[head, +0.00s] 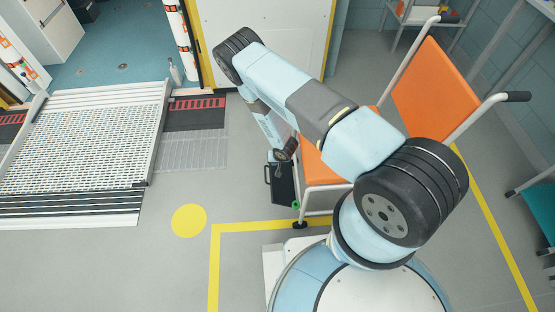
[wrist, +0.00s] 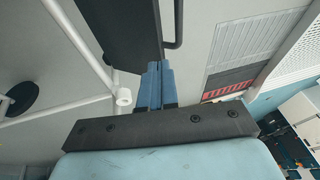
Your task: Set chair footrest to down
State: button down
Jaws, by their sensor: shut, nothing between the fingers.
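The orange chair (head: 425,88) stands right of centre in the head view, with a white tube frame and black push handles. Its black footrest plate (head: 284,188) shows low at the chair's front and appears roughly upright. A thin bar handle runs along one side of the plate. In the wrist view the footrest plate (wrist: 118,28) fills the top middle. My gripper (wrist: 155,68) has its blue fingers shut together and empty, with the tips close to the plate's lower edge; I cannot tell whether they touch. My arm hides part of the seat in the head view.
A white frame tube (wrist: 72,35) with an open end lies just left of my fingers. A perforated ramp (head: 85,135) lies at the left. Yellow floor lines (head: 214,265) border the chair's area. The grey floor between ramp and chair is free.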

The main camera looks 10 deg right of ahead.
aim_at(271, 173)
jog(key=shift+a+f, duration=0.55)
jog(key=shift+f, duration=0.25)
jog(key=shift+a+f, duration=0.5)
jog(key=shift+f, duration=0.3)
